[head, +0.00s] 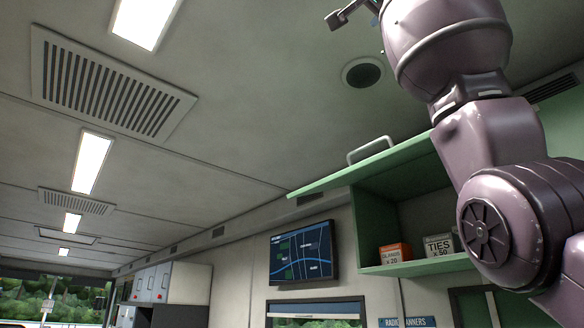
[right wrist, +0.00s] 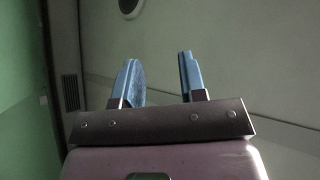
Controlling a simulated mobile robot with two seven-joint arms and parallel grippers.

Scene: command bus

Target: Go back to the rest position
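My right arm rises at the right of the head view, and its gripper (head: 345,14) is near the ceiling at the top edge, partly cut off. In the right wrist view the two blue fingers of my right gripper (right wrist: 159,78) stand apart with nothing between them. My left gripper is not in view.
A green overhead cabinet (head: 388,202) has its door (head: 345,172) raised, left of and behind my right arm. An orange box (head: 395,253) and a white box (head: 438,246) marked TIES stand on its shelf. A wall screen (head: 303,253) hangs left of it. The ceiling's left side is clear of obstacles.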

